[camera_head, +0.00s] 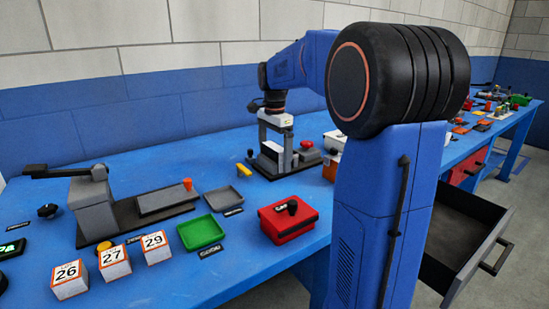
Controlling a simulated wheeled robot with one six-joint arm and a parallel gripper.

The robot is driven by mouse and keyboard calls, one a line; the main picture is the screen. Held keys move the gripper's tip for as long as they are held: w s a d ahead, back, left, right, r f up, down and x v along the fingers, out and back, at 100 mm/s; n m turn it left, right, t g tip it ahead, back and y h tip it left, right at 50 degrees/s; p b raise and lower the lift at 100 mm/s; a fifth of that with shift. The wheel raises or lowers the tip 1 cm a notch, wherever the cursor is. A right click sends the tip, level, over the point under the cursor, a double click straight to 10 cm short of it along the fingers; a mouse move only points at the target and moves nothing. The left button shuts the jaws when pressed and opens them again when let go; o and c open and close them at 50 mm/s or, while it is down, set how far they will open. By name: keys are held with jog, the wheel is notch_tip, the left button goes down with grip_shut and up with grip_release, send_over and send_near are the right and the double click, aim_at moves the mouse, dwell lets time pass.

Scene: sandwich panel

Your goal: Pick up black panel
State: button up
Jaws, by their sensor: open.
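My gripper (275,148) hangs at the end of my arm over a dark-based station (266,172) on the blue bench. A dark upright piece with a pale part shows at the station near the fingers; I cannot tell whether this is the black panel or part of the station. I also cannot tell whether the fingers touch it. No other clear black panel shows, and my arm hides part of the bench.
A red box (288,218), a green tray (201,232) and a grey tray (223,199) sit on the blue bench (150,280). A grey machine (92,204) stands left, near numbered blocks (113,264). An open drawer (470,240) juts out at right.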

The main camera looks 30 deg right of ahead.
aim_at(275, 146)
jog(key=c, duration=1.2)
jog(key=shift+r, duration=0.1)
notch_tip(275, 146, up, 18)
jog(key=shift+f, duration=0.1)
